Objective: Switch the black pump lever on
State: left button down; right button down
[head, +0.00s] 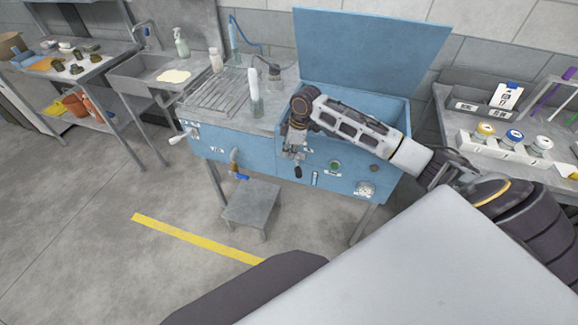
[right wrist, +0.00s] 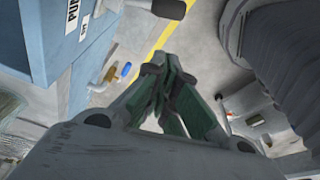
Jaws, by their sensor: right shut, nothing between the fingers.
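The black pump lever (head: 298,171) shows as a dark grip below my right gripper, at the front panel of the blue bench (head: 222,150). In the right wrist view a dark grip on a grey rod, probably the lever (right wrist: 168,8), is at the top edge, just beyond the fingertips. Its panel carries a PUMP label (right wrist: 73,14). My right gripper (head: 289,153) is shut and empty in front of the panel; its closed fingers also show in the right wrist view (right wrist: 162,75). Whether they touch the lever I cannot tell. My left gripper is not in view.
The panel also has a green button (head: 335,165), a gauge (head: 365,188) and a tap with a blue handle (head: 237,172). A grey step stool (head: 250,205) stands below. A side table with jars (head: 485,131) is at right. Floor at left is clear.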

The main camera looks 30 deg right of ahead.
notch_tip(320, 180, up, 6)
jog(key=n, duration=0.1)
send_over(297, 171)
jog(key=w+a, duration=0.1)
jog(key=a, duration=0.1)
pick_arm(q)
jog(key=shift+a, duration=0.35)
pick_arm(e)
jog(key=shift+w+d+f+g, duration=0.1)
jog(key=shift+w+f+g, duration=0.05)
jog(key=shift+g, duration=0.15)
jog(key=shift+f, duration=0.1)
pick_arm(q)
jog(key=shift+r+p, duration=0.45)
pick_arm(e)
jog(key=s+d+x, duration=0.1)
jog(key=d+x, duration=0.1)
jog(key=x, duration=1)
jog(key=shift+d+f, duration=0.3)
jog(key=shift+f, duration=0.35)
jog(key=shift+s, duration=0.1)
jog(key=shift+s+d+f+p, duration=0.2)
jog(key=shift+s+d+p, duration=0.35)
jog(key=shift+p, duration=0.9)
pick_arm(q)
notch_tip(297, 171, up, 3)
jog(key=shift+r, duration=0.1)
pick_arm(e)
jog(key=shift+d+f, duration=0.15)
